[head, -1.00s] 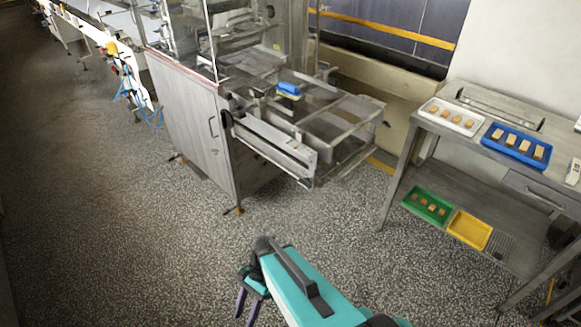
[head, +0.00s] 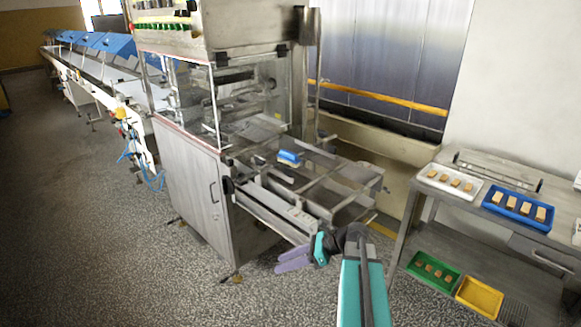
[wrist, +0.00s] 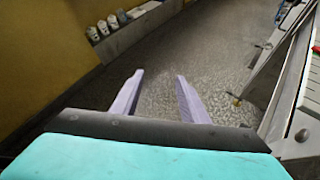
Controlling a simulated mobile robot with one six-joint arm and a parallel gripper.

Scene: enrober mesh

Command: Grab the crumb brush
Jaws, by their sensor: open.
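The crumb brush, seemingly the small blue-topped block with a pale underside (head: 289,158), lies on the mesh outfeed frame (head: 335,187) of the enrober. It is small in the head view, so its bristles are hard to make out. My gripper (head: 278,262) is open and empty, with purple fingers pointing left. It is in front of and below the outfeed frame in the picture, apart from the brush. The wrist view shows my two fingers (wrist: 156,95) spread over bare floor. The brush is not in that view.
The enrober cabinet (head: 190,190) stands left of the outfeed. At right, a steel table (head: 470,212) carries a white tray (head: 448,189) and a blue tray (head: 490,206) of pieces. Green (head: 411,267) and yellow (head: 462,300) trays sit on its lower shelf. Speckled floor (head: 120,250) is open at left.

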